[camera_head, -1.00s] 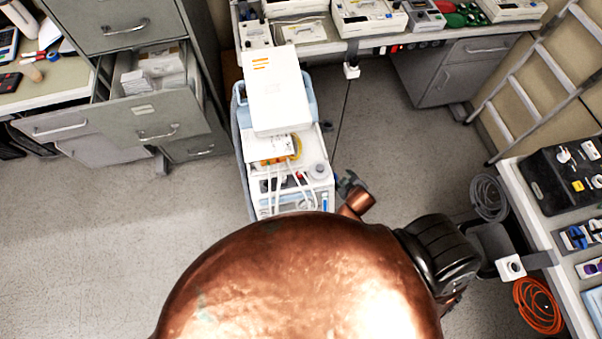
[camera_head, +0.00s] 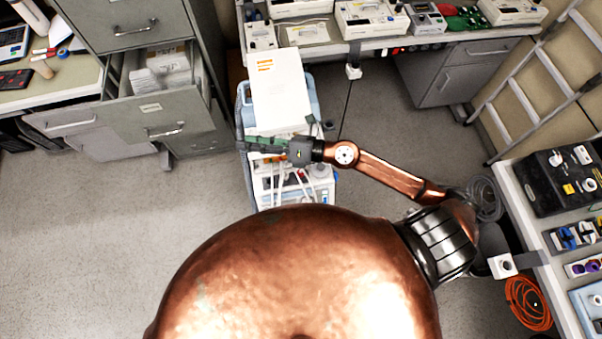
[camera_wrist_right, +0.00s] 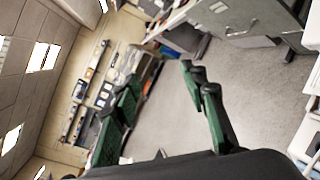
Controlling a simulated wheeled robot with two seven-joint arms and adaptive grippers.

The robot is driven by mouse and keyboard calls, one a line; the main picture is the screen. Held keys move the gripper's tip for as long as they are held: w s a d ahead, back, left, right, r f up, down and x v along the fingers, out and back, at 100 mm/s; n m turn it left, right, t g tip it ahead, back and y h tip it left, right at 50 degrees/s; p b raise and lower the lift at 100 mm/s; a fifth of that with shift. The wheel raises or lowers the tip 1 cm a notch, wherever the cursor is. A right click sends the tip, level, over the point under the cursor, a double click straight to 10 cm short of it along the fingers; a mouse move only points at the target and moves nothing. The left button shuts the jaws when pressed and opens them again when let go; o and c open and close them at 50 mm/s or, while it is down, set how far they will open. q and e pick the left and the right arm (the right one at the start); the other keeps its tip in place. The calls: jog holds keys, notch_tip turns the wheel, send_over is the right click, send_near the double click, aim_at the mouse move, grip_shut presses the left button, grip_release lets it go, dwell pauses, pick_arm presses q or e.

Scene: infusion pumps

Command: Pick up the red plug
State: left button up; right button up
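No red plug can be made out for certain. A small red spot (camera_head: 302,175) shows among white cables on the front of the cart (camera_head: 289,190), too small to identify. My right gripper (camera_head: 248,143) is stretched leftward over the cart, in front of the white panel (camera_head: 280,90). In the right wrist view, its green fingers (camera_wrist_right: 160,70) are spread apart with nothing between them. The gripper and forearm hide part of the cart's middle. My left gripper is not in view.
A back bench (camera_head: 330,48) carries several devices and small red items on its front edge. An open drawer (camera_head: 160,110) juts from the cabinet on the left. A right-hand table (camera_head: 540,215) holds connectors; an orange cable coil (camera_head: 528,302) lies beside it. The left floor is clear.

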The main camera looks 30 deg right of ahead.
notch_tip(320, 180, down, 7)
jog(key=s+n+g+h, duration=0.2)
jog(key=n+g, duration=0.2)
jog(key=n+g+h, duration=0.3)
jog(key=n+h, duration=0.2)
jog(key=h, duration=0.3)
send_over(302, 170)
jog(key=s, duration=0.2)
notch_tip(302, 170, down, 16)
jog(key=r, duration=0.1)
jog(key=f, duration=0.2)
jog(key=w+f, duration=0.1)
jog(key=shift+d, duration=0.3)
jog(key=shift+d+p+x, duration=0.15)
jog(key=shift+p+x, duration=0.05)
jog(key=shift+x, duration=1.1)
jog(key=shift+d+p+x, duration=0.15)
jog(key=shift+x, duration=1.15)
jog(key=shift+f, duration=0.15)
jog(key=shift+c, duration=0.5)
grip_shut()
